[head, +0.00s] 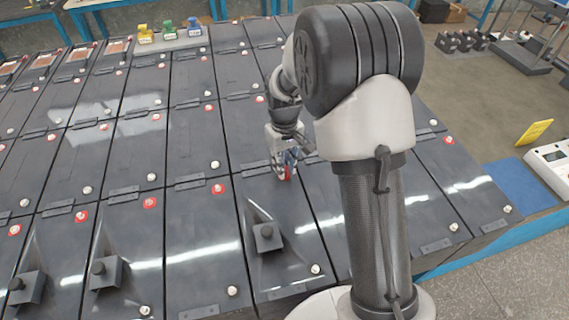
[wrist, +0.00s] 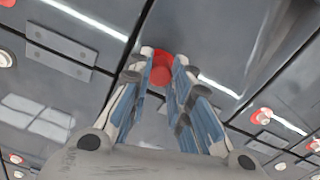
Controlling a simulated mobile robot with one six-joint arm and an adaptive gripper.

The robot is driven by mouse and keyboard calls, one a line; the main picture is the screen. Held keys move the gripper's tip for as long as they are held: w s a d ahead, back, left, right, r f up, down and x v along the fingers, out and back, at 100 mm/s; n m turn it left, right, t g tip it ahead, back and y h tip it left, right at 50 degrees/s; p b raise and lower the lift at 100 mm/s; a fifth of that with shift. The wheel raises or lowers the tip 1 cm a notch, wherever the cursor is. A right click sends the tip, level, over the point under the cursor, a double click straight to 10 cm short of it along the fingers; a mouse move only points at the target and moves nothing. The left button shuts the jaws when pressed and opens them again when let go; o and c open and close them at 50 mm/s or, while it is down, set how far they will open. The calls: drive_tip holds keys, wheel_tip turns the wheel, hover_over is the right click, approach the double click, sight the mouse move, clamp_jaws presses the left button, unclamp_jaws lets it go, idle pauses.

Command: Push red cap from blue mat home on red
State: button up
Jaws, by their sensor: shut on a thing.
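The red cap (wrist: 163,68) is between my fingertips in the wrist view, and a little of its red (head: 287,174) shows in the head view. My gripper (head: 286,168) is shut on it and points down at the far edge of a dark battery (head: 262,208). In the wrist view my gripper's fingers (wrist: 162,65) reach the cap from both sides. The cap is at or just above the battery top; the red terminal under it is hidden, and I cannot tell how far on the cap sits. The blue mat (head: 517,184) lies at the right.
Rows of dark batteries fill the bench, with red-ringed terminals (head: 218,188) and plain ones (head: 316,269). Black knobbed blocks (head: 267,236) stand on some front batteries. A yellow card (head: 534,132) and a white meter (head: 553,163) are near the mat. My arm covers the middle right.

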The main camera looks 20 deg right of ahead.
drive_tip(key=shift+f, duration=0.2)
drive_tip(key=o, duration=0.8)
drive_tip(key=shift+o, duration=0.5)
drive_tip(key=o, duration=0.4)
drive_tip(key=shift+r, duration=0.15)
drive_tip(key=shift+r+p, duration=2.65)
drive_tip(key=shift+r, duration=0.75)
